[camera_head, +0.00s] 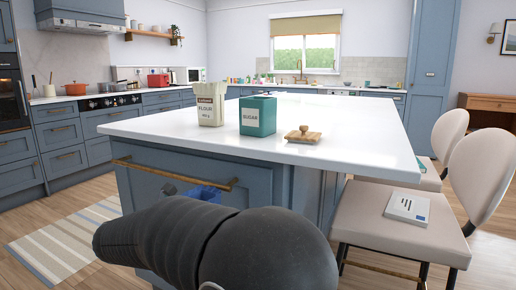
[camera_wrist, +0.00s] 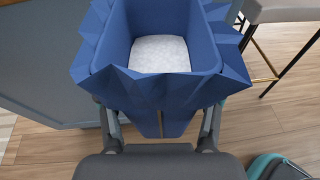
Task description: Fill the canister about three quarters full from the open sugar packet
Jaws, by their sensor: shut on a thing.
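The open sugar packet is a blue, jagged-rimmed bag (camera_wrist: 160,88) with white sugar (camera_wrist: 160,54) inside, seen from above in the wrist view. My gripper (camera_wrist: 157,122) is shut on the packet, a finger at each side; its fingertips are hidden. In the head view a small part of the blue packet (camera_head: 205,193) shows behind my arm, in front of the island's drawer and below the worktop. The canister (camera_head: 258,121) is a teal box labelled SUGAR on the white worktop. Its top looks open, but its inside is hidden. A wooden lid (camera_head: 303,135) lies to its right.
A cream flour packet (camera_head: 210,106) stands just left of the canister. The white island top (camera_head: 160,124) is otherwise mostly clear. A brass drawer handle (camera_head: 175,174) sticks out near the blue packet. Pale chairs (camera_head: 375,215) stand at right, one bearing a white book (camera_head: 408,207).

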